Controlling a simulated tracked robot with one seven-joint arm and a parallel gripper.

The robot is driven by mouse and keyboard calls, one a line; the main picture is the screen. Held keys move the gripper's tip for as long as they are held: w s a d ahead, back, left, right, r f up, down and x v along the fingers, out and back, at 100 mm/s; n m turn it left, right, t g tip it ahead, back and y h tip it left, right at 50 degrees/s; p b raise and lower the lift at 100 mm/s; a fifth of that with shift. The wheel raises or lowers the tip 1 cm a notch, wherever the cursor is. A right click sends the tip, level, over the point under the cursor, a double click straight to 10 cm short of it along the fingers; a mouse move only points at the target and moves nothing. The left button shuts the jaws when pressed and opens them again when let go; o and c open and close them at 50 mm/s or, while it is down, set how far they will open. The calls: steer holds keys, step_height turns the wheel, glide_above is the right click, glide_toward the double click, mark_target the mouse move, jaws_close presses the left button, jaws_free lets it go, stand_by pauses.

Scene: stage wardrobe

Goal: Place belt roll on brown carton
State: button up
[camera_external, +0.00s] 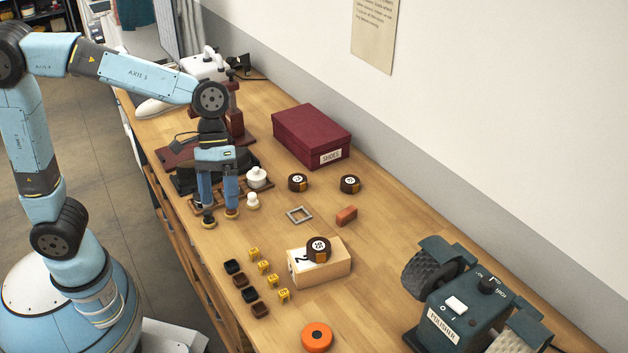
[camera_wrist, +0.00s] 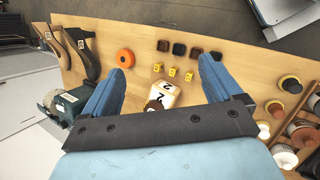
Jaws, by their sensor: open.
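The tan-brown carton (camera_external: 335,270) stands on the bench, with a dark mark on its near left side. A dark brown belt roll (camera_external: 318,246) with a white label sits on the carton's top, near its back left edge. Two similar rolls, a left one (camera_external: 298,182) and a right one (camera_external: 349,184), stand farther back. My gripper (camera_external: 220,217) is open and empty, left of and behind the carton, apart from it. In the wrist view the carton (camera_wrist: 172,93) shows between the fingers, and the roll (camera_wrist: 154,105) is partly hidden by the gripper body.
A red shoe box (camera_external: 300,130) stands at the back wall. A rack with white pots (camera_external: 256,177) is beside my gripper. Small yellow blocks (camera_external: 263,267), dark cups (camera_external: 240,281) and an orange ring (camera_external: 317,337) lie around the carton. A polisher (camera_external: 455,305) stands at right.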

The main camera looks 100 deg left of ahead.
steer(key=s+d+m+t+y, duration=0.1)
steer(key=s+m, duration=0.5)
steer(key=s, duration=0.6)
steer(key=s+d+r+m+t+y, duration=0.1)
steer(key=s+d+m+y, duration=0.3)
steer(key=s, duration=0.8)
steer(key=shift+s+d+m+t+y, duration=0.35)
steer(key=shift+d+m+t, duration=0.2)
steer(key=shift+m+t, duration=0.4)
